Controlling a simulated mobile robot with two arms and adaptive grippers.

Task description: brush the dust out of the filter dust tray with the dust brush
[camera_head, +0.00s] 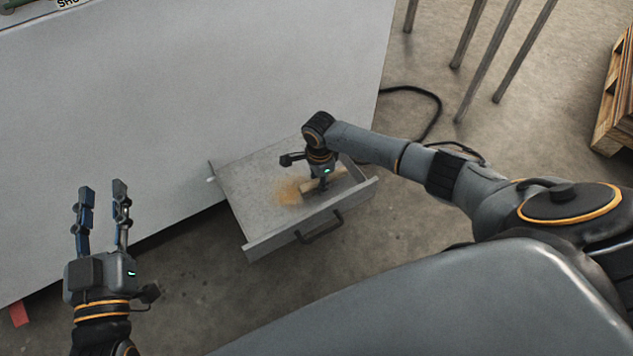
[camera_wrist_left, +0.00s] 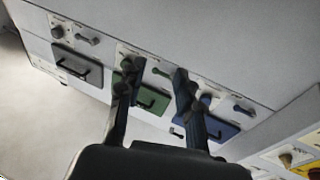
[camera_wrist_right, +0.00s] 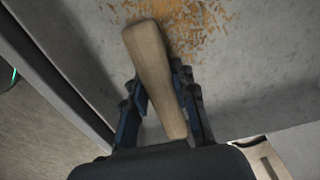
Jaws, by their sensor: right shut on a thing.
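The filter dust tray (camera_head: 238,176) is a grey metal drawer pulled out of the pale cabinet, with a dark handle on its front. Orange-brown dust (camera_head: 287,192) lies in its middle; flakes (camera_wrist_right: 200,22) also show in the right wrist view. My right gripper (camera_head: 322,180) is inside the tray, beside the dust, shut on the dust brush. The brush's wooden handle (camera_wrist_right: 150,60) stands between the fingers in the right wrist view. Its bristles are hard to make out. My left gripper (camera_head: 102,188) is open and empty, left of the tray and apart from it.
The cabinet wall (camera_head: 200,90) rises behind the tray. In the left wrist view, its panel carries grey, green and blue handled plates (camera_wrist_left: 78,63) with knobs. A black cable (camera_head: 435,105), metal legs (camera_head: 485,60) and a wooden pallet (camera_head: 612,110) are to the right. Floor in front is clear.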

